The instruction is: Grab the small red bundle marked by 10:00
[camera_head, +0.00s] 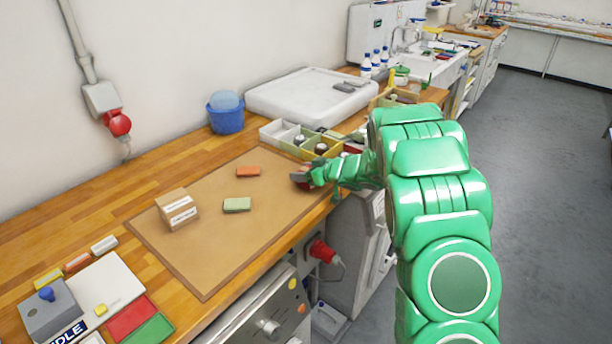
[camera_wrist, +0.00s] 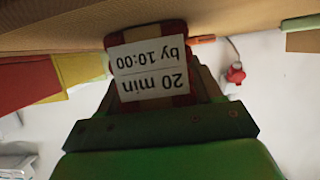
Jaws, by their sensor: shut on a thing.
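A small red bundle (camera_wrist: 178,31) fills the middle of the wrist view. Its white label (camera_wrist: 150,68) appears upside down and reads "20 min by 10:00". My gripper (camera_wrist: 158,92) is shut on this bundle, with a finger at each side of the label. In the head view my gripper (camera_head: 308,178) is at the right part of the brown mat (camera_head: 190,255), near the counter's front edge. Only a bit of the red bundle (camera_head: 299,178) shows there; the fingers hide the rest. I cannot tell whether it touches the mat.
An orange block (camera_head: 248,171), a pale green block (camera_head: 237,205) and a labelled cardboard box (camera_head: 176,209) are on the mat. A divided bin (camera_head: 275,133) with bottles stands just behind my gripper. A blue bucket (camera_head: 226,120) is at the wall. The mat's near left part is clear.

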